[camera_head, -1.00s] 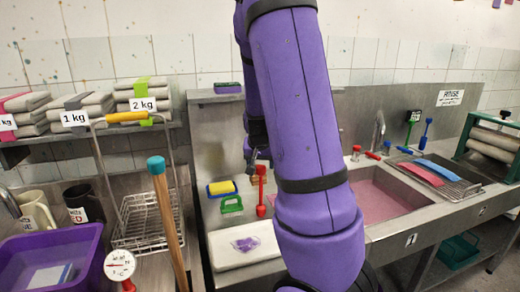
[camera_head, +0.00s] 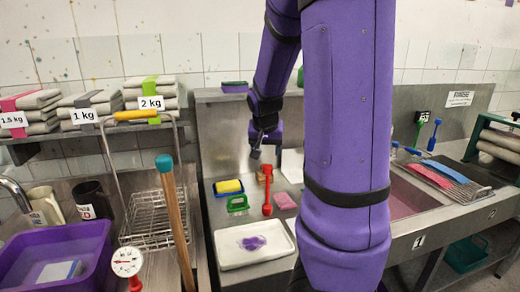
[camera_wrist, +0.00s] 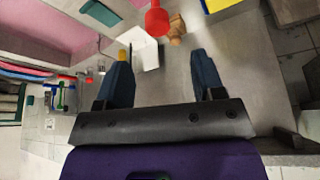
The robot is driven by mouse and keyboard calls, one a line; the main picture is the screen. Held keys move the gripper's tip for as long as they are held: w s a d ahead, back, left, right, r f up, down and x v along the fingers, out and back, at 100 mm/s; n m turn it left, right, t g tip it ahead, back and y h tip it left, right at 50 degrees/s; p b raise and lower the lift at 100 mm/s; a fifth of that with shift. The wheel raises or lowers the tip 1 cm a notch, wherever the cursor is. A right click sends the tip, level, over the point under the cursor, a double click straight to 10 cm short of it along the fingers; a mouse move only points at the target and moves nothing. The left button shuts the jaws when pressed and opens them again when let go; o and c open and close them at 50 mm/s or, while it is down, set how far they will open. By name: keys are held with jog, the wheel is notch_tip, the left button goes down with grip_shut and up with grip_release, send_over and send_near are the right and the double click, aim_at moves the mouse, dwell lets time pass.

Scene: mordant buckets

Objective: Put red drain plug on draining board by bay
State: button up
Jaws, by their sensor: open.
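A red long-stemmed piece with a rounded lower end (camera_head: 267,196), which I take for the drain plug, stands on the steel surface beside the green-framed piece. It also shows at the top of the wrist view (camera_wrist: 157,18), beyond my fingertips and between their lines. My gripper (camera_head: 257,153) hangs above and behind it in the head view. In the wrist view my gripper (camera_wrist: 162,72) is open, with nothing between its dark fingers. The ribbed draining board (camera_head: 476,190) lies right of the sink, bearing a red and a blue flat piece.
A white tray (camera_head: 230,260) with a purple piece is in front. A yellow sponge (camera_head: 228,186), a green frame (camera_head: 238,204) and a small brown block (camera_wrist: 177,28) stand close by. A wire rack (camera_head: 150,225) and wooden pole (camera_head: 176,225) are left. My arm hides part of the sink.

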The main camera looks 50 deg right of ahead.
jog(key=s+a+r+n+y, duration=0.1)
jog(key=s+a+r+n, duration=0.2)
jog(key=a, duration=0.6)
jog(key=s+a+r+n+t+y, duration=0.1)
jog(key=s+a+r+n, duration=0.3)
jog(key=s+a, duration=0.3)
jog(key=s+a+r+n+t+y, duration=0.1)
jog(key=s+a+r+n, duration=0.2)
jog(key=a, duration=0.8)
jog(key=s+r, duration=0.2)
jog(key=s, duration=0.1)
jog(key=shift+r+n+y, duration=0.15)
jog(key=shift+n+y, duration=0.15)
jog(key=shift+y, duration=0.1)
